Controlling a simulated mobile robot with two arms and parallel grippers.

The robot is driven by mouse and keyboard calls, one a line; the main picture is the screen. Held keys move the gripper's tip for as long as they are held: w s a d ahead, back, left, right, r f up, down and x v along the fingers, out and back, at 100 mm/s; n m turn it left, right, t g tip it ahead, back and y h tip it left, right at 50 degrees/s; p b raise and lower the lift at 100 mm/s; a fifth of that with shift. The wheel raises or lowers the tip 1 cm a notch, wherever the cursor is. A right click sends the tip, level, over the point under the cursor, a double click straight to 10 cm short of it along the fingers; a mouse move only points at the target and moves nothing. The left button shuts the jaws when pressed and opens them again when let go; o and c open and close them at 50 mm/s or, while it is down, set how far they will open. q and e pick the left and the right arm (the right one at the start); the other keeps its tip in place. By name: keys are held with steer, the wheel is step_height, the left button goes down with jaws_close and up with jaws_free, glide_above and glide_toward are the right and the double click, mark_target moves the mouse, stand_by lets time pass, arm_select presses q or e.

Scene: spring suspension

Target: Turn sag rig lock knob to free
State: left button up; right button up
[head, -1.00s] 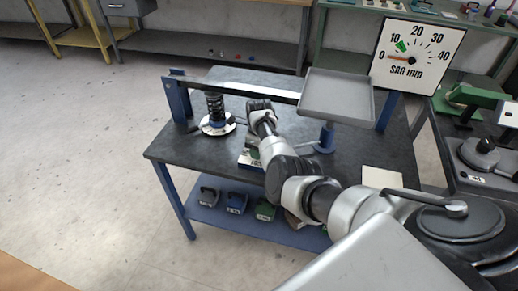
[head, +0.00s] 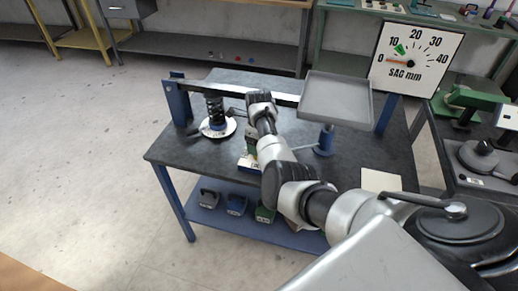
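The sag rig stands on the dark table (head: 195,153). It has a black coil spring (head: 214,108) over a round white plate (head: 219,131), a long bar above and a grey tray (head: 338,97). A small dark lever-like part lies at the plate's left edge; I cannot tell whether it is the lock knob. My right arm reaches in from the lower right. Its gripper (head: 236,113) is just right of the spring, below the bar, small and partly hidden, so its opening is unclear. My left gripper is not in view.
The dial (head: 414,59) reads near 0, with a green mark near 10. A blue post (head: 326,139) with a thin rod stands under the tray. Several weights, including a blue one (head: 236,204), sit on the lower shelf. A pale sheet (head: 381,181) lies at right.

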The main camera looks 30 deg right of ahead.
step_height(320, 180, up, 6)
steer(key=shift+r, duration=0.25)
stand_by(0.5)
